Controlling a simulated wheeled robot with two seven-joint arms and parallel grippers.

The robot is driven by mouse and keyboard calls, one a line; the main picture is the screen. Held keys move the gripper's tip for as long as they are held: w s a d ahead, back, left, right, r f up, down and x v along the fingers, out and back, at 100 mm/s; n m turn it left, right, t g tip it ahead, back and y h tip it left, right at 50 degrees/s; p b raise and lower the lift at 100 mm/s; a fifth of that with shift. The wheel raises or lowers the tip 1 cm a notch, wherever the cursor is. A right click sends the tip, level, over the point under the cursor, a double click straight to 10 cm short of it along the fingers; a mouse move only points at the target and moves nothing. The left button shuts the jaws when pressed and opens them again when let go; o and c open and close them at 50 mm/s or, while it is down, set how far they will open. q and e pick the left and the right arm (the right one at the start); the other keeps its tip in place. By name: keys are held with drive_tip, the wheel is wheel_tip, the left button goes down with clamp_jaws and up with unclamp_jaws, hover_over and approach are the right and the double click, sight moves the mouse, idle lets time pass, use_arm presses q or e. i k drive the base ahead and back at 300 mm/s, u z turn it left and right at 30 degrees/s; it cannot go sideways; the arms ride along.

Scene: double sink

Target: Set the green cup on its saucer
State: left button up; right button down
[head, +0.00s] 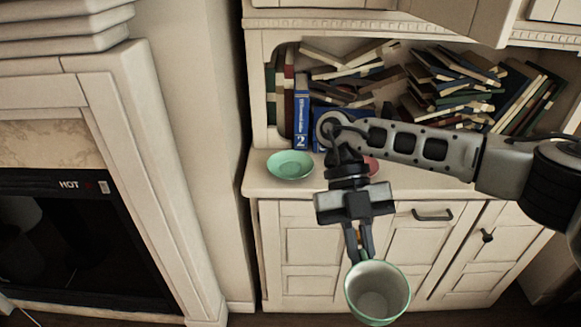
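The green cup (354,300) has a green rim and a pale inside, and its open mouth faces the camera. My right gripper (360,252) comes in from the right and points down, with its fingers close together at the cup's far rim. It appears shut on the cup, which hangs in the air in front of the cabinet doors; the exact contact is hard to see. The green saucer (290,165) lies empty on the cabinet's counter, to the left of and beyond the gripper. My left gripper is not in view.
The cream counter (262,187) is narrow, with a cubby of jumbled books (440,85) behind it. A red item (372,166) on the counter is partly hidden by my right arm. A blue book (301,115) stands behind the saucer. A fireplace (70,230) is at left.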

sight(295, 168)
drive_tip(key=i, duration=1)
